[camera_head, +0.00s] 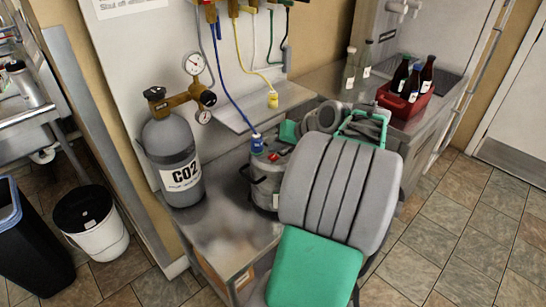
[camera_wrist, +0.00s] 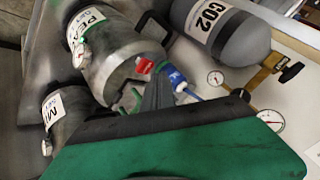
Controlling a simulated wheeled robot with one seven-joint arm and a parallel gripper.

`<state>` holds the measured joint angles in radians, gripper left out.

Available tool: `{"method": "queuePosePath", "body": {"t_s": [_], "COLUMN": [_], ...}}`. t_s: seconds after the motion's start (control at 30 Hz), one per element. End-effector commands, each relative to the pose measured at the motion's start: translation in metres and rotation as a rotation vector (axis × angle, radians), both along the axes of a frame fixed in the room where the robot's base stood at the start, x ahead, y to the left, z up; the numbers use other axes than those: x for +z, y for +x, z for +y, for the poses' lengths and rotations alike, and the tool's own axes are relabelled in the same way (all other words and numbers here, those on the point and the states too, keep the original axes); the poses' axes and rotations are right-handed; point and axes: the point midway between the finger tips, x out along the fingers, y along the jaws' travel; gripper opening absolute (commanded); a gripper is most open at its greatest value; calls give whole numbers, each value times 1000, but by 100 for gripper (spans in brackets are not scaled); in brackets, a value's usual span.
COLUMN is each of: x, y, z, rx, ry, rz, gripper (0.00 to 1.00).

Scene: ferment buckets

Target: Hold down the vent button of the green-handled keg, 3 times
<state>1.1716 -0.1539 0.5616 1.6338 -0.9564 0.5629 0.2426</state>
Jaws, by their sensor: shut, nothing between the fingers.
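A grey metal keg (camera_head: 264,178) stands on the steel bench in the head view, partly behind my arm. A blue connector (camera_head: 257,144) and a red button (camera_head: 273,157) show on its top. In the wrist view this keg (camera_wrist: 110,65) has a "PEA…" label, the red button (camera_wrist: 144,66) and green parts (camera_wrist: 134,96), perhaps its handle. My gripper (camera_wrist: 157,84) is shut and empty, its dark fingertips close below the red button and blue connector in the picture. I cannot tell whether they touch.
A grey CO2 cylinder (camera_head: 173,160) with brass gauges stands left of the keg. A blue hose (camera_head: 228,88) runs to the connector. A red crate (camera_head: 412,103) of bottles stands at the back right.

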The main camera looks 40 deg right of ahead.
Motion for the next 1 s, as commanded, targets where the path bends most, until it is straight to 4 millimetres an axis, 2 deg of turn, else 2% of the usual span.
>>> {"method": "queuePosePath", "body": {"t_s": [0.63, 1.0], "x": [0, -9], "y": [0, 0], "z": [0, 0], "rx": [0, 0], "ry": [0, 0], "rz": [0, 0], "gripper": [0, 0]}}
